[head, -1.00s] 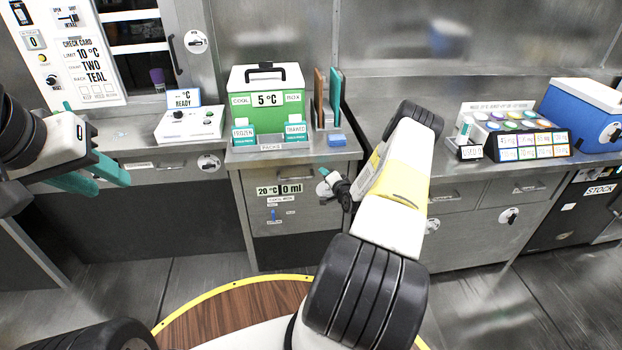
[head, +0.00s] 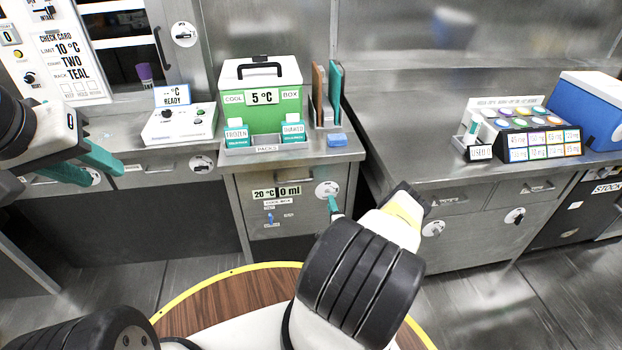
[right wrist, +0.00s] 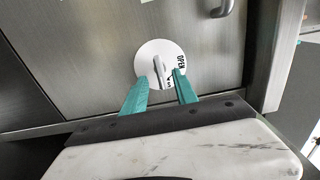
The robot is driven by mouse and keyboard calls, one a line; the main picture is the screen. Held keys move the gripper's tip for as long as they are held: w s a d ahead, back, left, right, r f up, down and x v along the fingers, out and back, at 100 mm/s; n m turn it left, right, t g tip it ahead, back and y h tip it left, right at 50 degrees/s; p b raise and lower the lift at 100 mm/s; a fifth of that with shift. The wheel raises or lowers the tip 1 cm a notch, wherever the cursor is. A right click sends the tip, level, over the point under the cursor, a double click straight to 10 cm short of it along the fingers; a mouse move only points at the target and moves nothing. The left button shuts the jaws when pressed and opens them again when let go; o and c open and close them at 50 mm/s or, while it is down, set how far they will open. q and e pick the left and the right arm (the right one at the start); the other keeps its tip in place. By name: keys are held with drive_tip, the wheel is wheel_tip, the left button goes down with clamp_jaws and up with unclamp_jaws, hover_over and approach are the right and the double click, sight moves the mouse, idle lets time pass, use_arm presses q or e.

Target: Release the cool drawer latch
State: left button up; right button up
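The latch (head: 327,188) is a round white dial on the metal drawer front (head: 245,215) below the green cool box. In the right wrist view the dial (right wrist: 150,50) has a grey raised lever and the word OPEN at its right side. My right gripper (right wrist: 163,78) is open, its teal fingertips at the dial's lower edge with the lever between them in the picture. I cannot tell if they touch it. In the head view one teal fingertip of it shows just below the dial; my arm hides the rest. My left gripper (head: 100,165) is at the far left, away from the latch.
The green cool box (head: 262,112) reads 5 °C and stands on the counter above. A small panel (head: 278,192) reads 20 °C and 0 ml. A drawer handle (right wrist: 222,8) lies above right of the dial. A counter (head: 440,165) with drawers stands at right.

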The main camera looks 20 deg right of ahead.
drive_tip(key=shift+x, duration=2)
clamp_jaws()
